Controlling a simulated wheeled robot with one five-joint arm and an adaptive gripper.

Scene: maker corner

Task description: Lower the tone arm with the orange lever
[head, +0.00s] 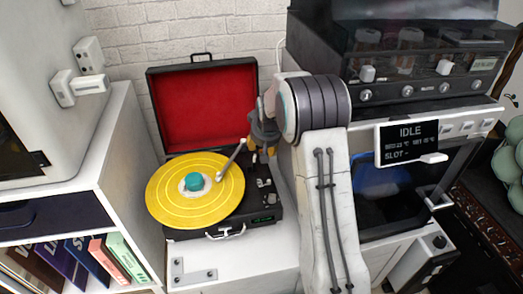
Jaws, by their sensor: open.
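The record player (271,214) is a black case with its red-lined lid (203,107) open. A yellow record (165,208) with a teal centre lies on its platter. The pale tone arm (231,158) slants over the record's upper right, its head end above the yellow surface; I cannot tell whether it touches. My gripper (261,149) hangs over the player's back right corner, close to the tone arm's rear end, and is open. Orange-yellow parts show at the gripper's tip, and I cannot tell whether any is the orange lever. My arm hides part of this corner.
A machine (409,142) with an IDLE display stands on the right, with a knobbed glass-fronted unit (425,89) above. A white cabinet (120,150) with books below is on the left. The white top (245,255) in front of the player is mostly clear.

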